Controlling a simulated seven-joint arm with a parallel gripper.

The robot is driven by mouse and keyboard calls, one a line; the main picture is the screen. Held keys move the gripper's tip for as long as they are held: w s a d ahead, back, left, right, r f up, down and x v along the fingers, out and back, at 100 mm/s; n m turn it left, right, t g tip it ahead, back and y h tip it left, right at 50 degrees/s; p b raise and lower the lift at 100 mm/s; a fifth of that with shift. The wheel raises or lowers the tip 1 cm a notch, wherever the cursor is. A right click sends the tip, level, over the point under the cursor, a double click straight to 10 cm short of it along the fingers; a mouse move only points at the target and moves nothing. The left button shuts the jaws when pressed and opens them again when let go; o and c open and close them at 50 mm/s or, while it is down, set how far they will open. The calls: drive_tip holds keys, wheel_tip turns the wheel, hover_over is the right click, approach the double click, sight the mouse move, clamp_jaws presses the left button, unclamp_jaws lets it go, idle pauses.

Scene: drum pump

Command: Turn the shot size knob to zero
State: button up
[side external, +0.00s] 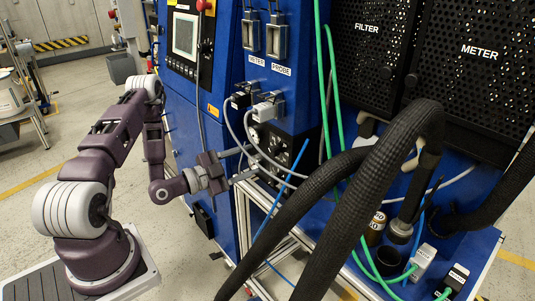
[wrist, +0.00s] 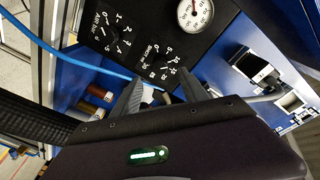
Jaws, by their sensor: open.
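The black control panel (wrist: 135,30) carries the shot size dial (wrist: 163,62), with white numbers and tick marks around it. The dark shot size knob is hard to make out against the panel, and I cannot read its pointer. In the wrist view my gripper (wrist: 161,73) has its two fingers apart, with their tips just below or over the dial. I cannot tell whether they touch anything. In the side view my gripper (side external: 252,164) reaches the dark panel (side external: 282,143) from the left, and the knob itself is too small to tell.
An air dial (wrist: 113,34) and a round white gauge (wrist: 195,12) share the panel. A blue hose (wrist: 75,62) runs to its left. Grey connectors (side external: 265,107) with cables hang above the gripper. Thick black hoses (side external: 330,180) fill the right. Open floor lies left.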

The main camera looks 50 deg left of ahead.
sight(271, 152)
drive_tip(key=w, duration=0.6)
drive_tip(key=shift+w+d, duration=0.35)
drive_tip(key=shift+d, duration=0.05)
drive_tip(key=shift+c, duration=0.2)
clamp_jaws()
